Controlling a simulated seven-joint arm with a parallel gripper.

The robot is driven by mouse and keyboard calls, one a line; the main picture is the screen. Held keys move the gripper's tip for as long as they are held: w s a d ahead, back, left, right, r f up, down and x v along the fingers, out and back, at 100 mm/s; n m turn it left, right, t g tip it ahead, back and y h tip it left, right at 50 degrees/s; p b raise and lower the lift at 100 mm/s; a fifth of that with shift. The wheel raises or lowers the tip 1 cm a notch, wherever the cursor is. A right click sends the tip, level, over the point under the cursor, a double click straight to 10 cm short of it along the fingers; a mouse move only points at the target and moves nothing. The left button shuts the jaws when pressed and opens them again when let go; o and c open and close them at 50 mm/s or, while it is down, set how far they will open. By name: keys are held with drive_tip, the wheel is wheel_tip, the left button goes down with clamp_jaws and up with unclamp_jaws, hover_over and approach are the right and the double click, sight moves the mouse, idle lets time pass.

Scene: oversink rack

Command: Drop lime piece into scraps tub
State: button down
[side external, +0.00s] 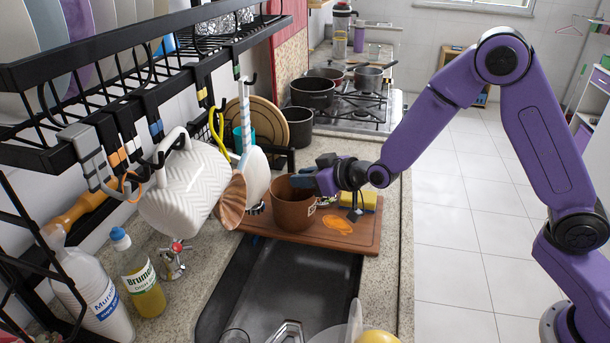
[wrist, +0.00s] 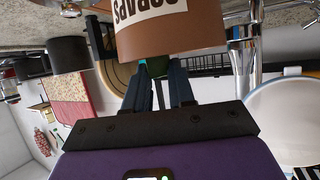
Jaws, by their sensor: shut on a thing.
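The scraps tub (side external: 292,212) is a brown pot with a white label, upright on the wooden cutting board beyond the sink. It also fills the top of the wrist view (wrist: 185,38), label toward the camera. My gripper (side external: 303,182) is level with the tub's rim at its right side, fingers pointing left over the opening. In the wrist view my gripper (wrist: 160,77) is shut on a small dark green lime piece (wrist: 157,67), which shows between the fingertips, partly hidden by the tub. I cannot tell how far inside the rim the lime is.
The cutting board (side external: 365,240) also bears orange pieces (side external: 338,226) and a yellow sponge (side external: 363,200). The dark sink (side external: 290,275) is in front. The stove with pots (side external: 312,93) stands behind.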

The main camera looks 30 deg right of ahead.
drive_tip(key=c, duration=0.9)
unclamp_jaws()
drive_tip(key=shift+o, duration=0.2)
drive_tip(key=v, duration=1.7)
drive_tip(key=shift+s, duration=0.2)
drive_tip(key=s+a+f+n+g, duration=0.1)
drive_tip(key=s+f+n+g, duration=0.1)
drive_tip(key=s+g, duration=0.35)
drive_tip(key=s+a+f+n+g, duration=0.1)
drive_tip(key=s+a+n+g, duration=0.15)
drive_tip(key=s, duration=0.65)
drive_tip(key=s+d+n+g+h, duration=0.3)
drive_tip(key=s+d+h, duration=0.1)
drive_tip(key=s+d, duration=0.7)
drive_tip(key=shift+g+h, duration=0.3)
